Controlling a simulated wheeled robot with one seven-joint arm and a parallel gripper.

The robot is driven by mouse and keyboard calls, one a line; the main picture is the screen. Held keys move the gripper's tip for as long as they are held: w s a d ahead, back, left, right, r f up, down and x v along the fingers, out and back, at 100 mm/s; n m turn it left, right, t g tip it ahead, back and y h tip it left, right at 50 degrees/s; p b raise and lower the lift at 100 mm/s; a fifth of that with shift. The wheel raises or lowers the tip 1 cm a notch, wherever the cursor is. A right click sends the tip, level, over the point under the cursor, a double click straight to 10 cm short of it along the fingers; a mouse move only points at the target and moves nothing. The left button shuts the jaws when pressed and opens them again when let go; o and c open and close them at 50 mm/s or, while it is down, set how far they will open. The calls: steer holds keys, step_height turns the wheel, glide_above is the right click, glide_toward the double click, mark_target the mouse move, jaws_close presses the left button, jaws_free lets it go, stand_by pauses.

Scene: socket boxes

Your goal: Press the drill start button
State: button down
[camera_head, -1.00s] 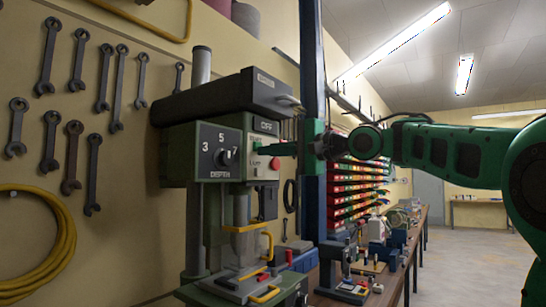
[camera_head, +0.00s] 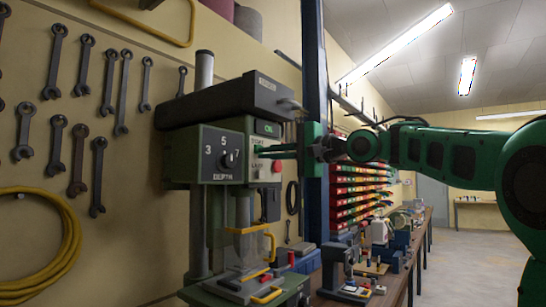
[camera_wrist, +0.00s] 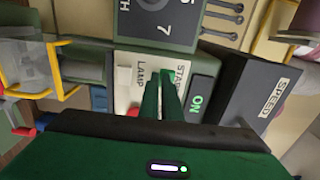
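The drill press (camera_head: 222,153) stands against the wall, with a pale button panel on its side. The panel shows in the wrist view (camera_wrist: 130,85) with START and LAMP labels. A small display (camera_head: 268,128) above the labels reads ON in green; it also shows in the wrist view (camera_wrist: 197,103). My gripper (camera_head: 257,148) is level with the START label, its narrow green fingers close together and holding nothing. In the wrist view the fingertips (camera_wrist: 160,78) overlap the START button area and hide most of it. I cannot tell whether they still touch the button.
A red button (camera_head: 276,166) sits by the LAMP label. A depth dial (camera_head: 227,158) is on the drill's front. A clear guard (camera_head: 247,245) with yellow handles hangs below. A blue post (camera_head: 313,100) stands close to my gripper. Wrenches and a yellow hose (camera_head: 70,240) hang left.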

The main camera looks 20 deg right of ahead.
steer(key=v, duration=1.4)
steer(key=w+d+f+g+h, duration=0.1)
steer(key=d+f+h, duration=0.2)
steer(key=f, duration=0.5)
steer(key=w+d+f+h, duration=0.1)
steer(key=d+f+h, duration=0.25)
steer(key=f, duration=0.55)
steer(key=s+d+f+g+h, duration=0.1)
steer(key=s+d+f+g, duration=0.15)
steer(key=f, duration=0.45)
steer(key=s+d+f+g+h, duration=0.1)
steer(key=s+f+g+h, duration=0.15)
steer(key=f, duration=0.55)
steer(key=s+f+n+g, duration=0.2)
steer(key=s+f+g, duration=0.2)
steer(key=s+f, duration=0.6)
steer(key=s+d+f+n+g, duration=0.1)
steer(key=s+f+g, duration=0.3)
steer(key=s+f, duration=0.7)
steer(key=s+n, duration=0.1)
steer(key=s, duration=0.4)
steer(key=shift+s+g+h, duration=0.3)
steer(key=shift+s, duration=0.1)
